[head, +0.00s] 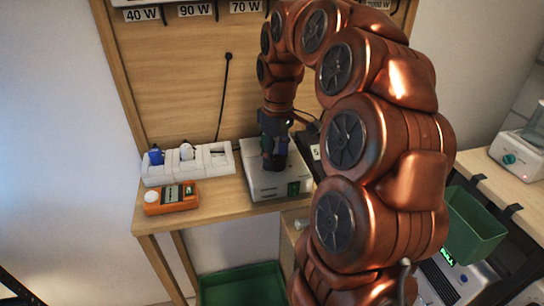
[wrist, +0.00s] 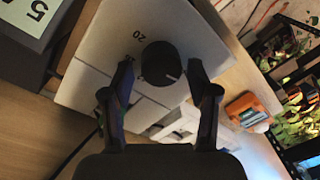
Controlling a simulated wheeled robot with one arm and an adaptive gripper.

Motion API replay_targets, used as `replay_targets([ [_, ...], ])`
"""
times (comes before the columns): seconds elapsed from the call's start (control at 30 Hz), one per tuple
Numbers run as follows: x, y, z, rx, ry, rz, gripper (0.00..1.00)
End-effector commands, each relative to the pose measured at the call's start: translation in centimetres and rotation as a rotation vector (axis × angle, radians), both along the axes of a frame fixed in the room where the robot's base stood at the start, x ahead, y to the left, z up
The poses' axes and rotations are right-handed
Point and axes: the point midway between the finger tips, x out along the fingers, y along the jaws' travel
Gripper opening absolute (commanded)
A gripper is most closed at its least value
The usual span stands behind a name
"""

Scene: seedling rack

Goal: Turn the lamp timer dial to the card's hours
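The lamp timer is a white box (head: 283,184) on the wooden bench in the head view, and it fills the middle of the wrist view (wrist: 105,45). Its round black dial (wrist: 160,63) has a short pale pointer mark toward the lower right in the wrist view. A printed 20 shows beside the dial; other numbers are hard to read. My gripper (wrist: 160,66) is open, one finger on each side of the dial, with small gaps visible. In the head view my gripper (head: 274,160) hides the dial. A card (wrist: 35,14) reading 5 is on a dark grey box.
A white socket block (head: 160,172) with bulbs stands left of the timer. An orange meter (head: 171,198) lies in front of it. Plants (wrist: 293,100) show at the wrist view's right edge.

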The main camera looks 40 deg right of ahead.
Motion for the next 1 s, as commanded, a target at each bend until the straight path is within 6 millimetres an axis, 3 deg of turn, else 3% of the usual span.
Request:
replay_targets([
  [0.07, 0.0, 0.0, 0.0, 0.0, 0.0, 0.0, 0.47],
  [0.43, 0.0, -0.1, 0.0, -0.002, -0.001, 0.0, 0.09],
  [0.47, -0.1, 1.8, 0.1, -0.004, 0.0, 0.008, 0.07],
  [0.6, 0.1, 0.5, 0.0, 0.002, -0.001, -0.005, 0.07],
  [1.0, 0.1, -0.2, -0.2, -0.001, -0.004, -0.19, 0.07],
])
